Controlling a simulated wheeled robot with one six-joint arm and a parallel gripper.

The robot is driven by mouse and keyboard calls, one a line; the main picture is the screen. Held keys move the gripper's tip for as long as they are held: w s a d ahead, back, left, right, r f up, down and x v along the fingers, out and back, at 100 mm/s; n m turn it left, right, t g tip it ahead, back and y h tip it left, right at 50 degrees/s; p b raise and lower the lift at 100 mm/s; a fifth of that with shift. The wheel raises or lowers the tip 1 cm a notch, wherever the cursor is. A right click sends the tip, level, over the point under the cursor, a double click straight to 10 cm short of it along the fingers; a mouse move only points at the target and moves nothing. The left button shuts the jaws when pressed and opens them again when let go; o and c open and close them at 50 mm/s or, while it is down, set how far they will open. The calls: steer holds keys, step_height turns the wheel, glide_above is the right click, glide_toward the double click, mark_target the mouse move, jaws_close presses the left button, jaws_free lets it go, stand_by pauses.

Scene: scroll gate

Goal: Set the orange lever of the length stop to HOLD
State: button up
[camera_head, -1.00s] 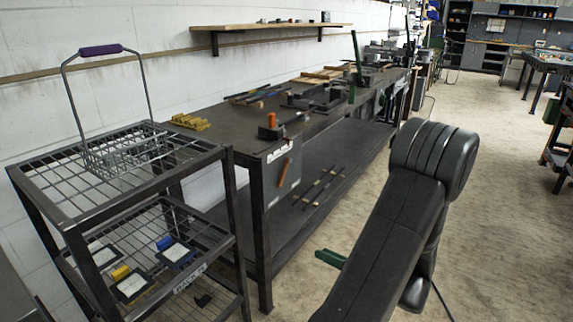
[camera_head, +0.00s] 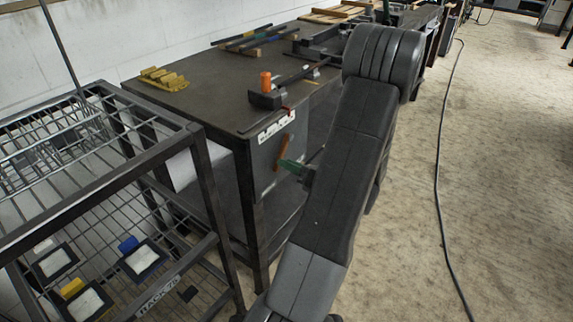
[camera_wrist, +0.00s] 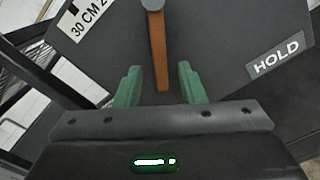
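The orange lever (camera_wrist: 159,52) hangs from a round grey pivot (camera_wrist: 152,4) on a dark plate at the bench end. Its free end points toward my gripper. In the head view the orange lever (camera_head: 282,153) slants slightly. A HOLD label (camera_wrist: 276,60) is on the plate to the right in the wrist view, apart from the lever. My gripper (camera_wrist: 159,70) is open. Its green fingers stand on either side of the lever's lower part, with a gap on both sides. In the head view one green finger (camera_head: 292,166) shows beside the lever; my arm hides the rest.
A label reading "30 CM" (camera_wrist: 88,22) is at the plate's upper left. The dark workbench (camera_head: 205,98) carries an orange-topped tool (camera_head: 266,82), bars and yellow blocks (camera_head: 163,79). A wire rack (camera_head: 185,140) stands close at left. Floor at right is clear apart from a cable (camera_head: 437,170).

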steer(key=shift+x, duration=0.9)
steer(key=shift+c, duration=0.3)
jaws_close()
steer(key=shift+d+f, duration=0.1)
steer(key=w+d+n+b, duration=0.1)
steer(key=n+b, duration=0.1)
steer(key=n, duration=0.1)
steer(key=w+d+n+b, duration=0.1)
steer(key=w+n+b, duration=0.1)
steer(key=n, duration=0.2)
steer(key=w+d+f+n+b, duration=0.1)
steer(key=w+n+b, duration=0.1)
steer(key=n, duration=0.1)
steer(key=shift+d, duration=0.3)
steer(key=shift+w+d+r+n+b, duration=0.25)
steer(key=shift+n+b, duration=0.15)
steer(key=shift+n, duration=0.25)
steer(key=shift+w+d+r+n+b, duration=0.15)
steer(key=shift+w+n+b, duration=0.2)
steer(key=shift+n, duration=0.35)
steer(key=shift+w+d+r+n+b, duration=0.2)
steer(key=shift+n+b, duration=0.2)
steer(key=shift+n, duration=0.25)
